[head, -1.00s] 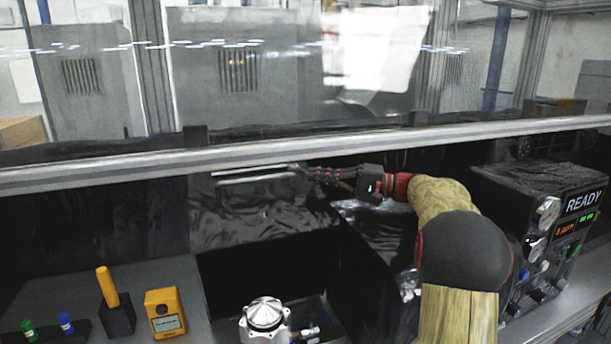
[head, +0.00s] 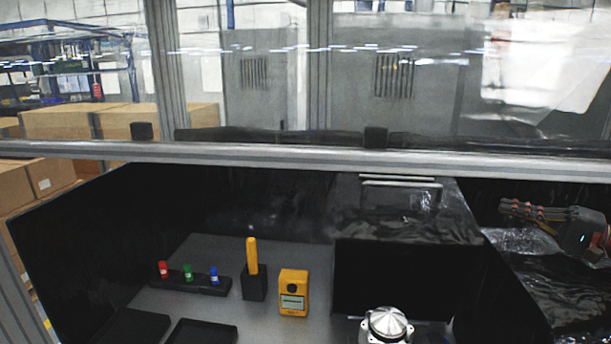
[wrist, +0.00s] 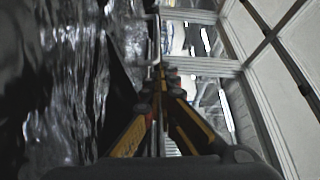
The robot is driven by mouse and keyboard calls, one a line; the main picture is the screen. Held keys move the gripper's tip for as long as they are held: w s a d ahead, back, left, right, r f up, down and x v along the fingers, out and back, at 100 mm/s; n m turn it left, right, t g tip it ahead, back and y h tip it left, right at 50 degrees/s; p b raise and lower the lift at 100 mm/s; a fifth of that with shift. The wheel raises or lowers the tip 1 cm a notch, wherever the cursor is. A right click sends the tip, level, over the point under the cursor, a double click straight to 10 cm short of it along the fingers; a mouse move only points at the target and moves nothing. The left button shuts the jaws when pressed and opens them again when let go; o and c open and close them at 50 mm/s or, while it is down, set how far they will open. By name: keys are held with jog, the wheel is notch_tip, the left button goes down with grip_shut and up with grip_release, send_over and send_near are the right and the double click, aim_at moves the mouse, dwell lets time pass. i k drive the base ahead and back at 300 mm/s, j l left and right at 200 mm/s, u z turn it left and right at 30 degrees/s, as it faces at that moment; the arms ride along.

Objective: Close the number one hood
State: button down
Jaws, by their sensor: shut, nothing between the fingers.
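My gripper (head: 506,208) is at the right of the head view, shut and empty, pointing left. In the wrist view its closed fingers (wrist: 160,88) meet in front of the camera. A silver bar handle (head: 400,184) on a glossy dark panel (head: 408,225) is left of my fingertips, with a gap between. The panel stands behind a dark rectangular opening (head: 390,275). A clear front window with a grey metal lower rail (head: 270,158) crosses above the work area, leaving room below the rail. No number is readable on the hood.
A silver round housing (head: 387,324) stands at the front of the opening. To its left are a yellow meter (head: 293,294), a yellow stick in a black block (head: 254,285) and a rack (head: 215,285) with coloured vials. Cardboard boxes (head: 80,120) stand outside at left.

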aim_at(393, 234)
jog(key=k, duration=0.95)
